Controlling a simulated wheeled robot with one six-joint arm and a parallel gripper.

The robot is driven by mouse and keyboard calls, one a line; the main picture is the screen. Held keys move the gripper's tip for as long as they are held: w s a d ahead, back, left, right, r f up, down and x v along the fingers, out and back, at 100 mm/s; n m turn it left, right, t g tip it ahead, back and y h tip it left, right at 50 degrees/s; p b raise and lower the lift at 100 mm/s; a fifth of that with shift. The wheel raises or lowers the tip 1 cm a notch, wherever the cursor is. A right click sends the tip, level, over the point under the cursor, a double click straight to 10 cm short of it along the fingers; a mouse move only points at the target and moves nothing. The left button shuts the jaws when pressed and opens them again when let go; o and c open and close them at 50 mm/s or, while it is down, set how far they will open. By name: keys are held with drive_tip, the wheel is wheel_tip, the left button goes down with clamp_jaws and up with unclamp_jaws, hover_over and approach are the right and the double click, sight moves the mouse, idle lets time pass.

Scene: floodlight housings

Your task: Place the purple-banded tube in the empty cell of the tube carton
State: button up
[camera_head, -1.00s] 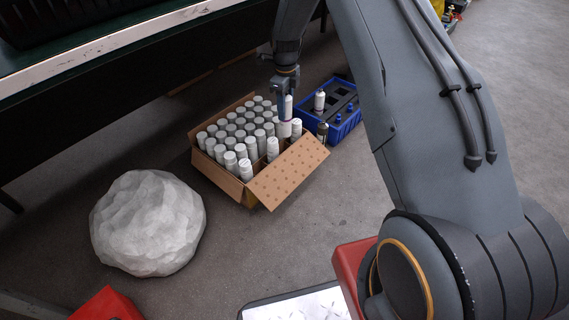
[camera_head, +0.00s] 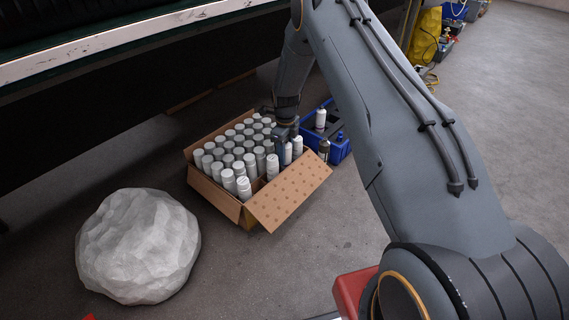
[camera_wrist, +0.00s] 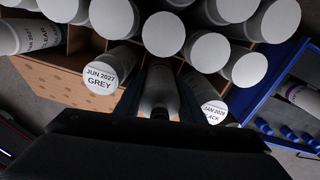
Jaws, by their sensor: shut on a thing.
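The tube carton (camera_head: 290,195) is an open cardboard box, packed with white-capped tubes, with bare cells along its near side. My gripper (camera_head: 281,150) is over that near side, pointing down, its fingers low among the tubes. It is shut on a tube (camera_wrist: 160,85), seen in shadow between the fingers (camera_wrist: 160,98) in the wrist view. The tube is upright and appears at least partly down among the carton's dividers. Its purple band is hidden, and I cannot tell whether its base touches the carton floor. Neighbouring tubes labelled GREY (camera_wrist: 112,68) and "ACK" (camera_wrist: 213,112) stand on either side.
A blue crate (camera_head: 341,152) with a white tube (camera_head: 320,120) stands behind the carton to the right. A dark-capped bottle (camera_head: 324,150) is by the carton's right end. A large pale rock (camera_head: 138,245) lies at left. A dark bench (camera_head: 130,40) overhangs the back.

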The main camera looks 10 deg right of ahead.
drive_tip(key=shift+f+b, duration=0.65)
drive_tip(key=shift+f, duration=1.35)
drive_tip(key=o, duration=1)
drive_tip(key=shift+o, duration=0.2)
wheel_tip(320, 180, up, 12)
drive_tip(key=p, duration=0.5)
